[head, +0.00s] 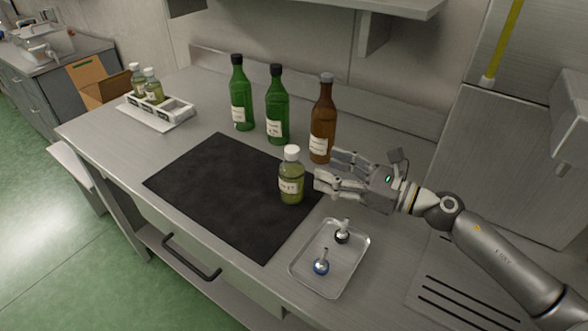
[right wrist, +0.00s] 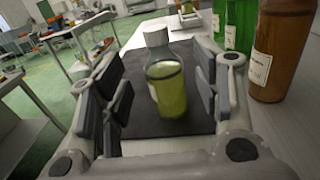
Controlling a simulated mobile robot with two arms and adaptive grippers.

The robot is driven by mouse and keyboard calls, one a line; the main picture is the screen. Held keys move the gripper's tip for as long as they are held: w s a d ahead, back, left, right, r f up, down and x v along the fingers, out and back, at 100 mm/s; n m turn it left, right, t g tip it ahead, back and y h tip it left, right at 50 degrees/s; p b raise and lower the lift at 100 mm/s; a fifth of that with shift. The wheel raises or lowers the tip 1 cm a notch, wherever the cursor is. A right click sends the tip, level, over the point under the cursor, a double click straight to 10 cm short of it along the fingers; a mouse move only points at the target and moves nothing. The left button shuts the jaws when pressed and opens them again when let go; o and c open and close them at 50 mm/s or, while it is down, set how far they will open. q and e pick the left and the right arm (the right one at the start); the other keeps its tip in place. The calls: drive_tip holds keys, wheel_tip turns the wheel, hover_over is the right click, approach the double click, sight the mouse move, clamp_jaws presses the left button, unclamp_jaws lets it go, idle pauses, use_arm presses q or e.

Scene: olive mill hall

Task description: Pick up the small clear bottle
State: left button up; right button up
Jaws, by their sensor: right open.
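The small clear bottle (head: 291,180) has a white cap, yellow-green liquid and a pale label. It stands upright on the right part of the black mat (head: 225,200). My right gripper (head: 330,175) is open just to the right of the bottle, its fingers pointing at it. In the right wrist view the bottle (right wrist: 166,82) stands ahead, between the two open fingers in the picture, with no clear contact. My left gripper is not in view.
Two green bottles (head: 241,98) and a brown bottle (head: 322,125) stand behind the mat. A metal tray (head: 296,274) with two small stoppers lies in front. A white rack (head: 178,106) holding similar small bottles is at the far left. The mat's left part is clear.

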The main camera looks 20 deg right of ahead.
sight(298, 157)
drive_tip(key=p+x, duration=0.1)
drive_tip(key=x, duration=0.1)
drive_tip(key=p+x, duration=0.1)
drive_tip(key=x, duration=0.1)
drive_tip(key=r+p+x, duration=0.1)
drive_tip(key=x, duration=0.1)
drive_tip(key=shift+s+a, duration=0.1)
drive_tip(key=shift+a, duration=0.1)
drive_tip(key=p+x, duration=0.1)
drive_tip(key=x, duration=0.2)
drive_tip(key=shift+f, duration=0.15)
drive_tip(key=shift+w+a, duration=0.2)
drive_tip(key=shift+w, duration=0.15)
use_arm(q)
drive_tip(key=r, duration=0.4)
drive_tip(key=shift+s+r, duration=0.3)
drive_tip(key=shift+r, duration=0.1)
use_arm(e)
drive_tip(key=shift+f, duration=0.1)
drive_tip(key=shift+c, duration=0.5)
drive_tip(key=shift+s+f, duration=0.1)
clamp_jaws()
